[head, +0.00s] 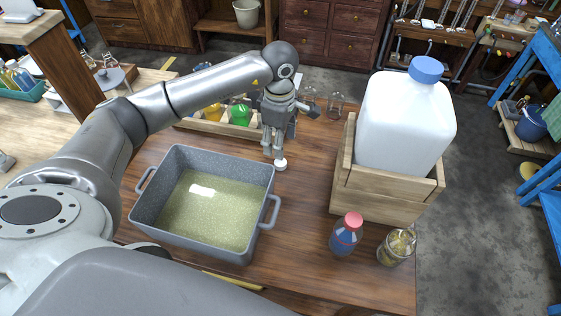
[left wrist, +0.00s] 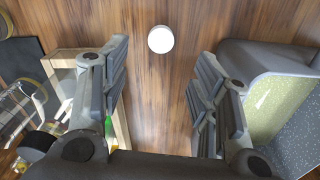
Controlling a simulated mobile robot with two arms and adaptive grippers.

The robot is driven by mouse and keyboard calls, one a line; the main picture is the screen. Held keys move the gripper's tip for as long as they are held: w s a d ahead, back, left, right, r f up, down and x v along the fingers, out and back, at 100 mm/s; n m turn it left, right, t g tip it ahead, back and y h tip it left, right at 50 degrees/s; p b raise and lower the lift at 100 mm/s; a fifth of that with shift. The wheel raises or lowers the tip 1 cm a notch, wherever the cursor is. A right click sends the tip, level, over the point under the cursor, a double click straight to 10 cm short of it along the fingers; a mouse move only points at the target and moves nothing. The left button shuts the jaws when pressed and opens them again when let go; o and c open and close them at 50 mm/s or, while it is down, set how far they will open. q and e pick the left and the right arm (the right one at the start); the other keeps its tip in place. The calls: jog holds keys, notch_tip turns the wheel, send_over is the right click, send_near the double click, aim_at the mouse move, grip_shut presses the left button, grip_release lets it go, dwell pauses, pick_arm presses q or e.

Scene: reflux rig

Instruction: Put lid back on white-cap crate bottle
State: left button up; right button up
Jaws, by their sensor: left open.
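A small round white lid (head: 281,164) lies flat on the wooden table, just right of the grey tub; it also shows in the left wrist view (left wrist: 161,39). My left gripper (head: 274,146) points down above the table by the lid. In the left wrist view its fingers (left wrist: 160,80) are apart with nothing between them, and the lid lies ahead of the gap. A low wooden crate (head: 203,126) behind the tub holds a yellow bottle (head: 212,112) and a green bottle (head: 240,115). My arm hides part of the crate, and I cannot tell which bottle is uncapped.
A grey two-handled tub (head: 262,172) of yellowish liquid stands left of the lid. A white jug (head: 405,120) with a blue cap sits in a wooden crate (head: 375,200) at right. A red-capped blue bottle (head: 345,235) and a glass jar (head: 396,247) stand near the front edge. Glassware (head: 322,103) stands behind.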

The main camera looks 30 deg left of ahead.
aim_at(280, 162)
pick_arm(q)
jog(key=shift+f, duration=1.45)
jog(key=shift+f, duration=0.1)
jog(key=shift+d+f+p, duration=0.1)
jog(key=shift+f+p, duration=0.3)
jog(key=shift+p, duration=0.1)
notch_tip(280, 162, down, 4)
jog(key=shift+f+p, duration=0.1)
jog(key=shift+p, duration=0.5)
jog(key=c, duration=0.8)
